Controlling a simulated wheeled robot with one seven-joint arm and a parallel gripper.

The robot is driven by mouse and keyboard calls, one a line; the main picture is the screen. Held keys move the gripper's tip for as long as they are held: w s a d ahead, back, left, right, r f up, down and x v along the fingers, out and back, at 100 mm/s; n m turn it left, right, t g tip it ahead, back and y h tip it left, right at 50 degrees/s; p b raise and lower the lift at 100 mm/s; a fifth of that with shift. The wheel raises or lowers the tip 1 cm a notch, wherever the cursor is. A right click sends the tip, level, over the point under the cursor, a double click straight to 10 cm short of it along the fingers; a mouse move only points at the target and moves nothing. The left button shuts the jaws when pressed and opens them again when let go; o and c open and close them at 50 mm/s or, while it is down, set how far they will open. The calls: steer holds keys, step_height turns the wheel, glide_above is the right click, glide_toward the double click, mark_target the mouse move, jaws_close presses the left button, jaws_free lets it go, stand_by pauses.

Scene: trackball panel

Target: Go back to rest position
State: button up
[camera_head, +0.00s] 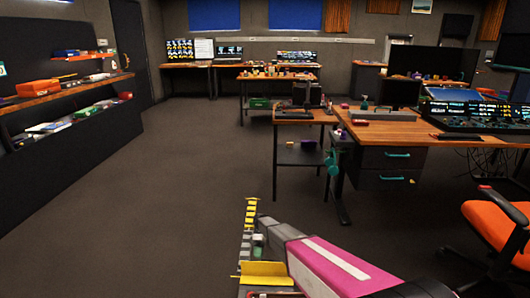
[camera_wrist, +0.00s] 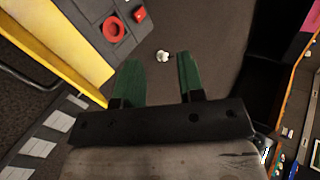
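In the wrist view my gripper (camera_wrist: 158,60) has two green fingers standing well apart, with nothing between them. A small whitish round thing (camera_wrist: 162,57) shows beyond the fingertips, in line with the gap; I cannot tell how far off it is or what it is. A dark grey panel (camera_wrist: 92,12) with a red ring (camera_wrist: 113,28) and a red button (camera_wrist: 139,14) lies at upper left, apart from the fingers. In the head view my pink and white arm reaches in from the bottom, and the gripper's fingers cannot be made out clearly there.
A yellow part (camera_wrist: 62,42) edges the panel. In the head view a yellow-marked structure (camera_head: 263,274) stands by my arm. A desk (camera_head: 390,130) with drawers and an orange chair (camera_head: 500,225) are at right, shelves (camera_head: 60,88) at left. The floor (camera_head: 150,190) between is clear.

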steer(key=s+d+r+m+t, duration=0.5)
steer(key=s+d+r+m, duration=0.3)
steer(key=d+r, duration=0.3)
steer(key=s+d+r+m+t, duration=0.5)
steer(key=s+d+r, duration=0.6)
steer(key=r, duration=0.7)
steer(key=d+m, duration=0.1)
steer(key=m, duration=0.1)
steer(key=shift+s+d+r+m+t+h, duration=0.15)
steer(key=shift+s+r+m+t+h, duration=0.15)
steer(key=shift+m, duration=0.1)
steer(key=shift+s, duration=0.15)
